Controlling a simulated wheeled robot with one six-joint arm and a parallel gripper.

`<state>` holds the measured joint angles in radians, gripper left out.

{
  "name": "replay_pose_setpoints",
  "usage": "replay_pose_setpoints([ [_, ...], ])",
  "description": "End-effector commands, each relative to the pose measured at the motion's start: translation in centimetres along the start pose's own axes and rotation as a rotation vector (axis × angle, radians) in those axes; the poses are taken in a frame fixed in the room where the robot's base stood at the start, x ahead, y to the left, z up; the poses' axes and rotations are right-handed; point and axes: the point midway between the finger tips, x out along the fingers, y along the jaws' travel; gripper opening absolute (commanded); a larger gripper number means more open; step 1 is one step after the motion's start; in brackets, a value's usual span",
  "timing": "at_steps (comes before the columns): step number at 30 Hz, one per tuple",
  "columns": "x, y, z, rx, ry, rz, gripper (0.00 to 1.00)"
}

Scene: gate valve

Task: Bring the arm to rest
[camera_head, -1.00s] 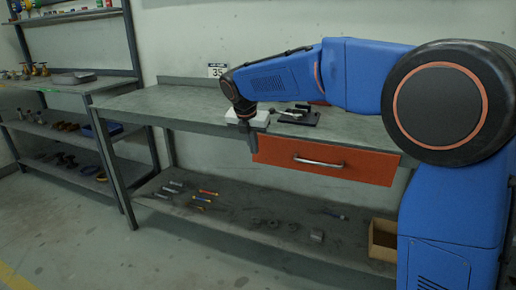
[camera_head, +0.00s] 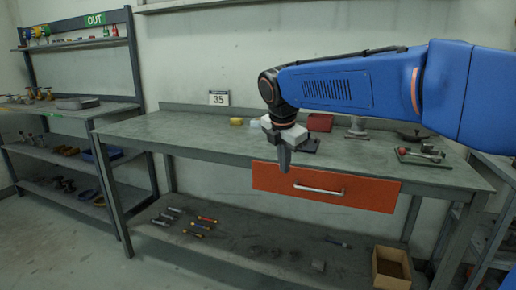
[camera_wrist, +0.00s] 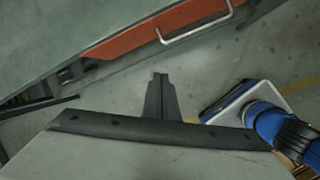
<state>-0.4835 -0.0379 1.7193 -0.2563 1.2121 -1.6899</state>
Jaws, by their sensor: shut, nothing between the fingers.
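In the wrist view the shut fingers (camera_wrist: 158,82) point toward the grey floor. The red drawer (camera_head: 270,178) is shut under the bench top; its silver handle (camera_head: 319,189) also shows in the wrist view (camera_wrist: 195,28). My arm reaches across the upper right of the head view and hides part of the wall.
Tools lie on the lower shelf, with a cardboard box (camera_head: 391,268) at right. A second shelf unit stands left. Floor in front is clear.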

Motion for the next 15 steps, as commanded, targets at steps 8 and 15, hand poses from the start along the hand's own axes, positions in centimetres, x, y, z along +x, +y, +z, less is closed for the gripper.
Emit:
replay_pose_setpoints([
  [8, -0.2, -11.1, 2.1, 0.529, 0.029, 0.013, 0.0],
  [15, 0.5, -20.1, 1.8, 0.987, 0.055, 0.02, 0.0],
])
